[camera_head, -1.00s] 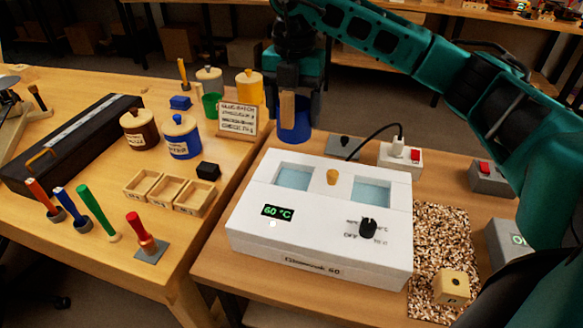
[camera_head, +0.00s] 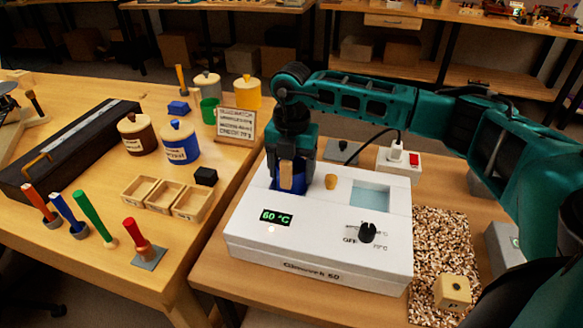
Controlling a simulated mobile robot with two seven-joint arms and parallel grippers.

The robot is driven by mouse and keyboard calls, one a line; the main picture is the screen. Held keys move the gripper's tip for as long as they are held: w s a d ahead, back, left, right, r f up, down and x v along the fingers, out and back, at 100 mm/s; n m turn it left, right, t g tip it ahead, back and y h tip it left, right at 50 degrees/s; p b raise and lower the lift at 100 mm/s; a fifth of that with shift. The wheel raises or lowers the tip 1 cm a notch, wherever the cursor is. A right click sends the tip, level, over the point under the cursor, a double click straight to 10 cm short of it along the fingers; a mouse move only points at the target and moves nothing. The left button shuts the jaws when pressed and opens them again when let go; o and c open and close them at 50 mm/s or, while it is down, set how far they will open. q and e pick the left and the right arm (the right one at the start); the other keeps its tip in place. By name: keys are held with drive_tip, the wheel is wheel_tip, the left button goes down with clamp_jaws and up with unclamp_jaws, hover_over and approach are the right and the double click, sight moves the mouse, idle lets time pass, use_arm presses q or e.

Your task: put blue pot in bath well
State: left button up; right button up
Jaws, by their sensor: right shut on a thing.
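The blue pot (camera_head: 299,183) is at the left well of the white bath (camera_head: 250,240). Only a little of its blue side shows around my gripper, and I cannot tell whether it rests on the well's floor. My right gripper (camera_head: 287,178) points down and is shut on the pot, with a tan piece showing between the fingers. The gripper and pot cover most of the left well. The right well (camera_head: 371,195) is open and shows pale blue water. My left gripper is not in view.
A yellow-tan knob (camera_head: 331,181) stands between the wells. A black dial (camera_head: 368,232) and a green 60 °C display (camera_head: 276,217) are on the bath's front. A power socket box (camera_head: 399,160) stands behind it.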

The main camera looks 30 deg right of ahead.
drive_tip(key=shift+f, duration=0.1)
drive_tip(key=o, duration=1.1)
wheel_tip(320, 180, up, 12)
drive_tip(key=shift+r, duration=0.15)
